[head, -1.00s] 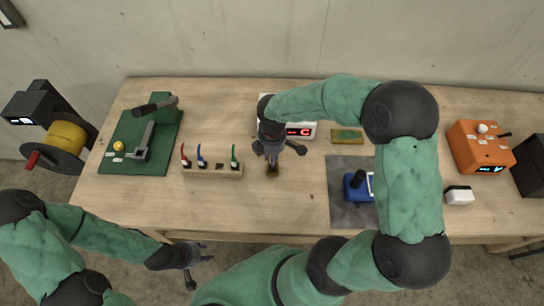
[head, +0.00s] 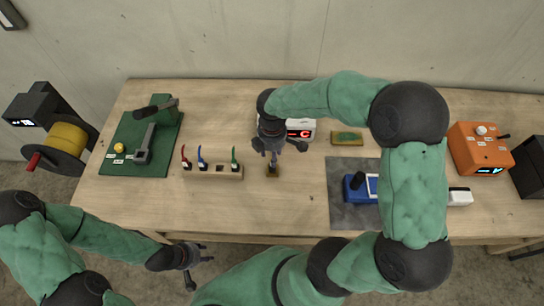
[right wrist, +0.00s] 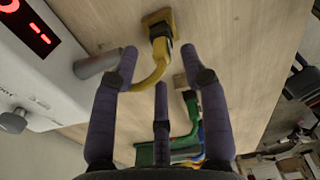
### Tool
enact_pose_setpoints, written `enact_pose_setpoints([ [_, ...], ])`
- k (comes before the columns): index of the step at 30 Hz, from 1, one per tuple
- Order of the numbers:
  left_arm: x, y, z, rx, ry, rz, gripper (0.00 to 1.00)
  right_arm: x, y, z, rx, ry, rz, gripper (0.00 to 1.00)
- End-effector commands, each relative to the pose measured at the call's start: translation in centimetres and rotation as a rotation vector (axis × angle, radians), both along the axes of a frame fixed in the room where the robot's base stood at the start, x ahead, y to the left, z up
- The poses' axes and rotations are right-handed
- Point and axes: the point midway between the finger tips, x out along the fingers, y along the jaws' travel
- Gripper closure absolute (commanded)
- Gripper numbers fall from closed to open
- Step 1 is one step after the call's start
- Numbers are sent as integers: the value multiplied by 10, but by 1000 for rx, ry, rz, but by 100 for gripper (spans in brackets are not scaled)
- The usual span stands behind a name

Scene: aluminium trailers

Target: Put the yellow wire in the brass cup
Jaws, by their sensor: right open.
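The small brass cup (head: 272,175) stands on the middle of the table; its square base also shows in the right wrist view (right wrist: 157,17). The yellow wire (right wrist: 164,50) has its dark-collared end at the cup and appears to stand in it; its other end bends away toward my fingers. My right gripper (head: 279,150) is above the cup, fingers spread. In the wrist view the open right gripper (right wrist: 160,70) has the wire's bent end near its left finger, with no firm hold visible. My left gripper (head: 203,255) is open and empty off the table's front edge.
A wooden block (head: 213,172) holds red, blue and green wires, with an empty place. A white display box (head: 302,127) is close behind my right gripper. A green board (head: 125,165) is at left; a grey mat (head: 345,213) with a blue device (head: 352,190) is at right.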

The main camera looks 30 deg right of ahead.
Motion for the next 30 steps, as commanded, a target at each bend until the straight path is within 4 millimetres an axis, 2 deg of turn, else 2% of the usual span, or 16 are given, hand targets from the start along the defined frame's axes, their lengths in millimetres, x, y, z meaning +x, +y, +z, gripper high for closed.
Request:
enact_pose_setpoints([
  [1,0,0,4,0,0,0,60,1,0,13,-1,-5,1,55],
  [6,0,0,10,0,0,0,60,1,0,48,0,-4,1,55],
  [12,0,0,15,0,0,0,60,1,0,78,0,-2,0,55],
  [18,0,0,16,0,0,0,60,0,0,92,0,0,1,55],
  [30,0,0,19,0,0,0,60,0,0,96,0,0,0,55],
])
